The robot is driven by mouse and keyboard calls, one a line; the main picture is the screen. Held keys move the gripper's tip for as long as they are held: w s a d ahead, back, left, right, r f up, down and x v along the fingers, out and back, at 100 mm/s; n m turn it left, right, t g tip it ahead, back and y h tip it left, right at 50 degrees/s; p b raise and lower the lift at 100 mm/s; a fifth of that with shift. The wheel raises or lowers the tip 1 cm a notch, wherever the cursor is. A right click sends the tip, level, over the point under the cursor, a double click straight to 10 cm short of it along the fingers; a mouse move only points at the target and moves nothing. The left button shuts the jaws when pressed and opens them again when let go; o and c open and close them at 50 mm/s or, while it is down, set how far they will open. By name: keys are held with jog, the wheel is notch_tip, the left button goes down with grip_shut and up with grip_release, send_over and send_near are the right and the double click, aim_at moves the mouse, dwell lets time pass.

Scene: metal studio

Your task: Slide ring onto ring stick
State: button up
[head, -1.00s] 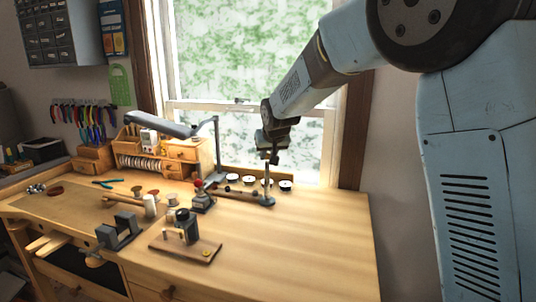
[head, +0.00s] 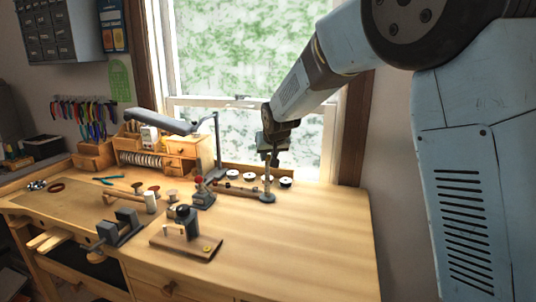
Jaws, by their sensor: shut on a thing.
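My gripper (head: 271,161) points down over the back right of the workbench. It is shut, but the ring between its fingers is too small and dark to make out. Just below the fingertips stands a thin grey upright stick on a round base (head: 267,198), which looks like the ring stick. Its upper end is close to the fingertips. I cannot tell whether the ring is around the stick or above it.
Several round black-and-white tins (head: 285,182) stand behind the stick by the window. A red-topped tool (head: 201,194) and a desk lamp (head: 170,123) are to the left. A wooden board with a grey device (head: 187,241) lies in front. The right of the workbench (head: 310,235) is clear.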

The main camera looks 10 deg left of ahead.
jog(key=shift+f, duration=0.75)
jog(key=o, duration=1)
jog(key=v, duration=1.3)
jog(key=shift+s+r, duration=0.25)
jog(key=shift+d, duration=0.2)
